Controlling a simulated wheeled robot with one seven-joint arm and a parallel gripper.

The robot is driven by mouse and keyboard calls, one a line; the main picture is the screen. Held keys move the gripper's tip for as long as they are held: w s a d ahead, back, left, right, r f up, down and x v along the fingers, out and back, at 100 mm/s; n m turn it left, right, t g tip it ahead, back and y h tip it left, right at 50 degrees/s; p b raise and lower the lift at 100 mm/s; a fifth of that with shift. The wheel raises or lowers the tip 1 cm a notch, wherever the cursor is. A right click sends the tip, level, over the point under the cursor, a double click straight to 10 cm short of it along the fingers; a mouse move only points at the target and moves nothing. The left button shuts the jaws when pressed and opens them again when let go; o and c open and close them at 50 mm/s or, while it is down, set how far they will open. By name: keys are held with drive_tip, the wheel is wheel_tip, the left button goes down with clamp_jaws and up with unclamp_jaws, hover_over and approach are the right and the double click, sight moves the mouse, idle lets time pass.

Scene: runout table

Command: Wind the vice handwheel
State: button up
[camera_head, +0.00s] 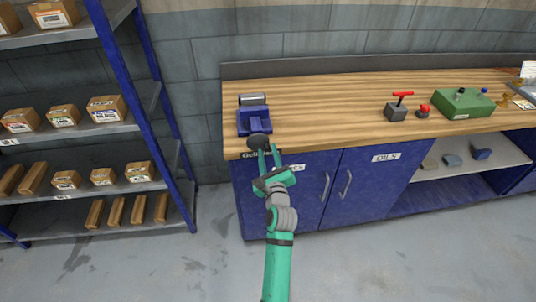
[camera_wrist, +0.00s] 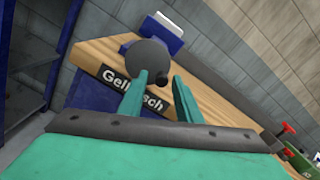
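The blue vice (camera_head: 255,120) with grey jaws sits on the left end of the wooden bench, near its front edge. Its dark round handwheel (camera_head: 259,141) faces me at the bench edge. In the wrist view the handwheel (camera_wrist: 146,58) is a dark grey disc with a small knob at its lower right; the vice's blue body (camera_wrist: 163,30) shows behind it. My green gripper (camera_head: 269,157) is just in front of the handwheel. Its two fingers (camera_wrist: 160,95) are apart, with the knob near their tips. I cannot tell whether they touch it.
The wooden bench (camera_head: 330,105) stands on blue cabinets. A grey block with a red T-handle (camera_head: 398,107), a red button (camera_head: 423,111) and a green box (camera_head: 463,103) are to the right. A blue-framed shelf (camera_head: 100,46) with boxes stands left. The bench middle is clear.

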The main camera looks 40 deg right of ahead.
drive_tip(key=shift+s, duration=0.1)
clamp_jaws()
drive_tip(key=shift+r+n, duration=0.25)
drive_tip(key=shift+n, duration=0.65)
drive_tip(key=shift+r+n, duration=0.25)
drive_tip(key=shift+n, duration=0.65)
drive_tip(key=shift+r+n, duration=0.1)
drive_tip(key=shift+n, duration=0.2)
drive_tip(key=shift+a+r+n, duration=0.1)
drive_tip(key=shift+r+n, duration=0.05)
drive_tip(key=shift+n, duration=0.55)
drive_tip(key=shift+a+r+n, duration=0.1)
drive_tip(key=shift+r+n, duration=0.05)
drive_tip(key=shift+n, duration=0.55)
